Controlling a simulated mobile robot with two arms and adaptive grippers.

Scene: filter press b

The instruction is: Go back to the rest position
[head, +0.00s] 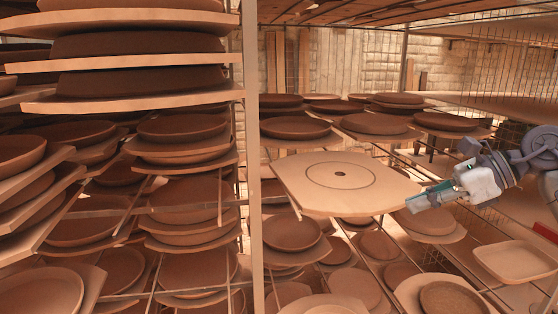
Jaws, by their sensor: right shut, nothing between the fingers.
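My right gripper (424,199) comes in from the right at mid-height in the head view. It is shut and holds nothing. Its tips are at the right edge of a pale wooden board (340,192), close to it or touching; I cannot tell which. The board has a ring mark and a small dark hole at its centre, and nothing stands on it. My left gripper is not in the view.
A metal rack post (250,150) stands left of the board. Boards with brown clay dishes fill the racks at left, such as a stacked dish (135,45). More dishes (296,127) stand behind, and others lie below. A rectangular tray (517,261) is at lower right.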

